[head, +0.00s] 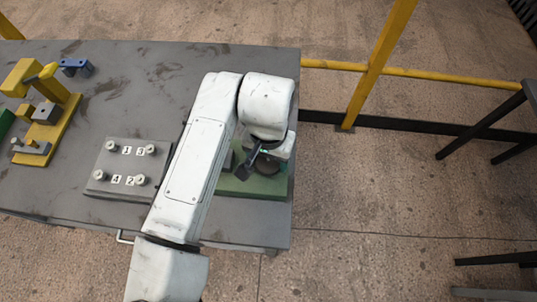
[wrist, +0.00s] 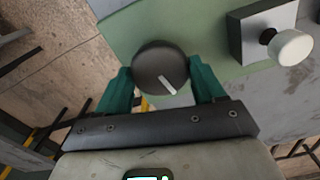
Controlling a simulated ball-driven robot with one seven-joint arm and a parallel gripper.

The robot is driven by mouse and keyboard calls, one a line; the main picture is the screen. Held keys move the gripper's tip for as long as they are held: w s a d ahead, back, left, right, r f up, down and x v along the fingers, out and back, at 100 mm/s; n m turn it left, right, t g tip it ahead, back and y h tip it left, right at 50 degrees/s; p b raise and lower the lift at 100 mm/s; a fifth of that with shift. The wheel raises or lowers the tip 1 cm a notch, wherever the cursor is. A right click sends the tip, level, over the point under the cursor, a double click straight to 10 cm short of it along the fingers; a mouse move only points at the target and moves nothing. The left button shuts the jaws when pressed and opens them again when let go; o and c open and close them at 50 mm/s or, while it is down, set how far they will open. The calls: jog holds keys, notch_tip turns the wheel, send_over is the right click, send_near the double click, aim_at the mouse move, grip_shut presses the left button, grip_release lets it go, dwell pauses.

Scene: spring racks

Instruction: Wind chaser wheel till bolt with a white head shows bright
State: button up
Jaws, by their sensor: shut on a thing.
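The chaser wheel (wrist: 160,66) is a dark round knob with a white pointer mark running towards its lower right edge in the wrist view. It sits on a green plate (wrist: 200,28). My gripper (wrist: 163,78) is shut on the wheel, with a green finger at each side. In the head view the wheel (head: 268,168) shows partly below my wrist, and my arm hides much of the plate. A bolt with a white head (wrist: 290,47) stands on a small grey block to the right in the wrist view. Its head looks plain off-white.
In the head view a grey panel (head: 108,172) with several pale knobs marked by numbers lies left of my arm. A yellow fixture (head: 50,125) and a blue piece (head: 75,66) stand farther left. The grey table (head: 150,75) is bare behind. A yellow railing (head: 380,68) stands at right.

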jog(key=m, duration=0.4)
jog(key=shift+f+m+b, duration=0.1)
jog(key=shift+m+b, duration=0.2)
jog(key=shift+b, duration=0.05)
jog(key=m+b, duration=0.1)
jog(key=m, duration=0.2)
jog(key=shift+m, duration=0.4)
jog(key=m+b, duration=0.1)
jog(key=m, duration=0.3)
jog(key=shift+b, duration=0.35)
jog(key=shift+m+b, duration=0.55)
jog(key=shift+m, duration=0.85)
jog(key=o, duration=1)
jog(key=shift+o, duration=0.2)
jog(key=shift+r, duration=0.2)
